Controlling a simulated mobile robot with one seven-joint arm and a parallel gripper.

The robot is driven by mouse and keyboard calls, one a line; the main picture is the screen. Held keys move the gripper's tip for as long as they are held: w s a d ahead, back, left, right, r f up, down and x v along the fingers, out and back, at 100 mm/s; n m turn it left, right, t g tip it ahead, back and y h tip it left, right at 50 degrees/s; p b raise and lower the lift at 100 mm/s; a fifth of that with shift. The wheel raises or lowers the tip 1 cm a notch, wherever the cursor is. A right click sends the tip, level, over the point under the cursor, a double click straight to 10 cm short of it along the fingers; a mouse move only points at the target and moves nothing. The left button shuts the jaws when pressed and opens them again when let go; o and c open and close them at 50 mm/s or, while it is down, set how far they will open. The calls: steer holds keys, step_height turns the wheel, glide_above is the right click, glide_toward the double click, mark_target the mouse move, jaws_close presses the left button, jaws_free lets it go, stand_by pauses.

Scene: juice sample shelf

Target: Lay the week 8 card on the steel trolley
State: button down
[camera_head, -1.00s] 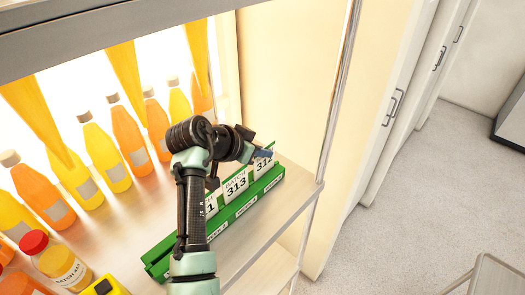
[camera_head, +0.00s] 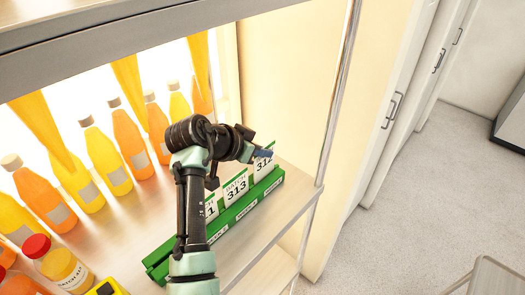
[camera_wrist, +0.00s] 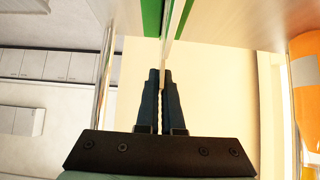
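A green card rack (camera_head: 225,222) stands on the shelf with white number cards in it. The rightmost card (camera_head: 263,168) reads about "312", partly covered by my fingers; the card left of it (camera_head: 236,189) reads 313. The small labels on the rack's front are too blurred to read surely. My gripper (camera_head: 262,153) is at the top of the rightmost card. In the wrist view my fingers (camera_wrist: 160,76) are nearly together, with the thin card edge-on between the tips. The card still stands in the rack. The steel trolley (camera_head: 488,280) shows only a corner at bottom right.
Orange and yellow bottles (camera_head: 128,142) stand in a row along the back. A red-capped bottle (camera_head: 66,268) and a yellow item (camera_head: 108,288) are at front left. An upright metal post (camera_head: 335,95) stands right of the rack; open floor (camera_head: 400,220) lies beyond.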

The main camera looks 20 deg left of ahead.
steer(key=shift+r+p, duration=0.9)
steer(key=shift+r, duration=0.65)
